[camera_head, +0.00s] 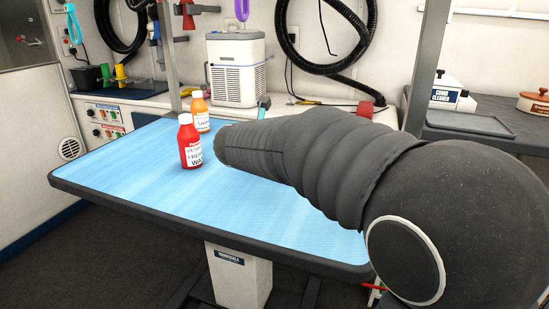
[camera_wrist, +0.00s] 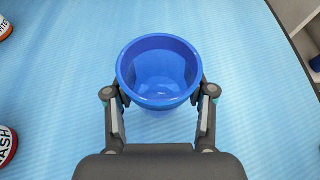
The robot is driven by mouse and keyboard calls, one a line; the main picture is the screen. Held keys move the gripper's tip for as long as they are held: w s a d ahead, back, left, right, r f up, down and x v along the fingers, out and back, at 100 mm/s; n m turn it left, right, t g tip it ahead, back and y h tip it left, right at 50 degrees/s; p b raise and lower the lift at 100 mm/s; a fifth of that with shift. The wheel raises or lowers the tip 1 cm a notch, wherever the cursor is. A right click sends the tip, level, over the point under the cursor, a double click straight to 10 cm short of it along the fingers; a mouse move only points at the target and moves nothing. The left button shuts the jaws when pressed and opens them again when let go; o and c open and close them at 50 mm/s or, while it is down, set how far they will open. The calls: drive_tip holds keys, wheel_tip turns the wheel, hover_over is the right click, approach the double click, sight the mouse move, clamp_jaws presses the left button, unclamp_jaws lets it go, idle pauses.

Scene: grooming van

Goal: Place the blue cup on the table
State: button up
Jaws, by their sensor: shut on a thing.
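The blue cup (camera_wrist: 158,72) is in the wrist view, with its open rim facing the camera. My gripper (camera_wrist: 160,92) is shut on the cup, one finger on each side of it. The table (camera_head: 130,188) has a light blue top, which also fills most of the wrist view (camera_wrist: 60,110) behind the cup. I cannot tell whether the cup touches the tabletop. In the head view my arm hides the cup and the gripper.
A red bottle (camera_head: 189,145) and an orange bottle (camera_head: 200,112) stand on the table, left of my arm. Parts of two bottles show at the wrist view's left edge. The table's front left area is clear. A grey post (camera_head: 427,65) rises behind my arm.

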drive_tip(key=shift+f, duration=2)
drive_tip(key=shift+f+b, duration=0.15)
drive_tip(key=shift+b, duration=0.25)
drive_tip(key=o, duration=0.9)
drive_tip(key=shift+s+a+r, duration=0.15)
drive_tip(key=shift+r, duration=0.1)
drive_tip(key=v, duration=1.1)
drive_tip(key=shift+s+a, duration=0.1)
drive_tip(key=shift+s, duration=0.15)
